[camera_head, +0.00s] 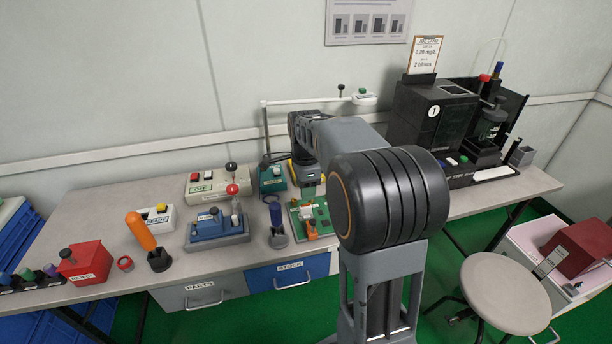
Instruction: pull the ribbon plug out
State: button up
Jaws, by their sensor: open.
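A green circuit board (322,212) lies on the bench left of my arm's large joint. A small orange-and-white part (312,229) stands near the front of the board; it may be the ribbon plug, but it is too small to tell. My gripper (308,192) hangs at the end of my arm, just above and behind the back of the board. It is open, small in the picture and partly hidden by the wrist. It looks apart from the orange-and-white part. My arm's large joint hides what lies right of the board.
A blue-handled tool in a dark stand (277,222) and a blue tester (216,228) stand left of the board. A teal box (271,178) stands behind left. A black analyser (432,115) stands at right. Bare bench (120,205) shows at left.

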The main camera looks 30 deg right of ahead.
aim_at(306, 206)
jog(key=shift+f+b, duration=0.6)
jog(key=shift+f, duration=2.95)
grip_shut()
